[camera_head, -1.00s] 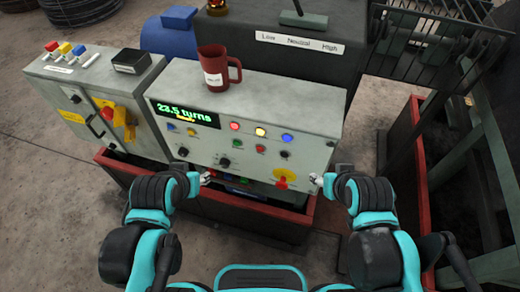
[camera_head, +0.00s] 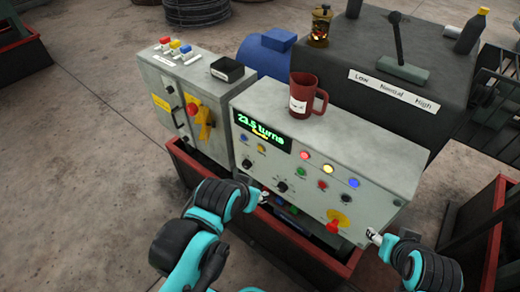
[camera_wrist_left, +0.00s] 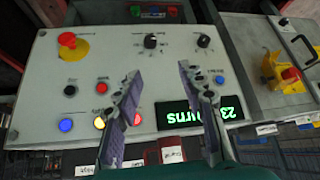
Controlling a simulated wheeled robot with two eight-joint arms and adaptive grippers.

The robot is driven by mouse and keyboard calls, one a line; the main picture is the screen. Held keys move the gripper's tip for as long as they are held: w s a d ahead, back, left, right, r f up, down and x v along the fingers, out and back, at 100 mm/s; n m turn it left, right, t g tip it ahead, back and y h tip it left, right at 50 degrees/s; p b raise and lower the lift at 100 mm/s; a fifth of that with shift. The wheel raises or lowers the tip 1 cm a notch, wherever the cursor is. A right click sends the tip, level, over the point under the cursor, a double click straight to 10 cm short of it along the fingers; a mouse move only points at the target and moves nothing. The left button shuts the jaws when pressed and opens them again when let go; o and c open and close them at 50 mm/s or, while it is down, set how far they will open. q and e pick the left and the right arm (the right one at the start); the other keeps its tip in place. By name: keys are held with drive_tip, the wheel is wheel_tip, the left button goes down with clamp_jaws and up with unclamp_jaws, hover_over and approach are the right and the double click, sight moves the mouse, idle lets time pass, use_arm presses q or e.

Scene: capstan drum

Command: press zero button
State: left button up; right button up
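The grey control panel (camera_head: 375,170) carries a green display (camera_head: 258,130) reading 23.5 turns. A small blue button (camera_head: 243,137) sits just below the display; it also shows in the left wrist view (camera_wrist_left: 219,79). No button label is legible, so I cannot tell which is zero. Red (camera_head: 305,154), yellow (camera_head: 328,168) and blue (camera_head: 353,183) lamps are lit. My left gripper (camera_head: 262,197) is at the panel's lower front; in the left wrist view (camera_wrist_left: 160,72) its fingers are apart and empty, in front of the panel face. My right gripper (camera_head: 373,236) is by the lower right corner, its opening unclear.
A red emergency stop on yellow (camera_head: 338,220) and black knobs (camera_head: 282,187) are on the panel face. A red mug (camera_head: 303,95) stands on top. A red-walled trough (camera_head: 300,255) lies below.

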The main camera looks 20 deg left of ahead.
use_arm(q)
clamp_jaws()
idle(0.6)
idle(0.7)
